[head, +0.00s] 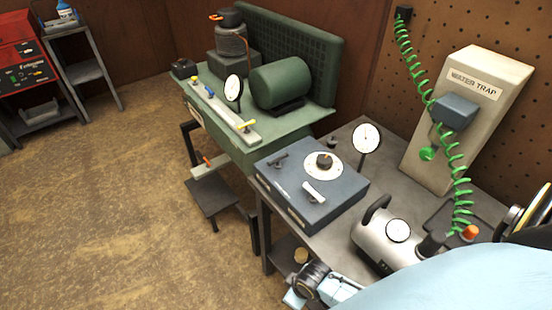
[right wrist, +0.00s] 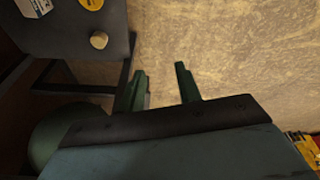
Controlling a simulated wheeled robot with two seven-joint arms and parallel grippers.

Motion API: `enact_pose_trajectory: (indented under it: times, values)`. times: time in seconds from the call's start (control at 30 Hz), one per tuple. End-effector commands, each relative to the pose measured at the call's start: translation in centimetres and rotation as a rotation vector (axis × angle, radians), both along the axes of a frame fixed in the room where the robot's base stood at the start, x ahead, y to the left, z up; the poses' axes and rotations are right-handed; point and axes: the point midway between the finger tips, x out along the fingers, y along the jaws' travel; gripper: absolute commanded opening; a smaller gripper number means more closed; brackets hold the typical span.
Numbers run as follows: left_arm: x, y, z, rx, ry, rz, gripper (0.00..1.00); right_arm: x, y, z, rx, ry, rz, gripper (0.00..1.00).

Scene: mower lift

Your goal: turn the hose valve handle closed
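No part is plainly marked as the hose valve handle. The green coiled hose (head: 447,140) hangs from the pegboard past the water trap (head: 468,110) and ends near an orange tip (head: 470,232). A green knob (head: 428,153) sits on the water trap's side. My left gripper is out of view.
The blue-grey box (head: 300,205) and a silver pump with a gauge (head: 372,235) stand on the grey table (head: 350,140). The green bench (head: 215,80) carries a motor (head: 281,83). A red cabinet (head: 25,60) stands far left. The brown floor (head: 90,200) at left is clear.

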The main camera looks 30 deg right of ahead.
Motion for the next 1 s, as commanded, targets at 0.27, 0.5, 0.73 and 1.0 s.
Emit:
enact_pose_trajectory:
  times: [0.27, 0.5, 0.73, 1.0]
  values:
    - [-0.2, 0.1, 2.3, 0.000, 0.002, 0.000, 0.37, 7.3, 2.4, 12.7, 0.005, -0.081, 0.250, 0.34]
    - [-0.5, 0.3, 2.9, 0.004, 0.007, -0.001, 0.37, 13.0, 2.1, 18.2, -0.054, -0.104, 0.558, 0.34]
    - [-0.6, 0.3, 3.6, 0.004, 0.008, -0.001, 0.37, 19.5, -2.0, 24.6, -0.174, -0.096, 0.866, 0.34]
    - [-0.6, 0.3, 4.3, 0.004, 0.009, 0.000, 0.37, 24.6, -9.6, 33.8, -0.294, -0.035, 1.124, 0.34]
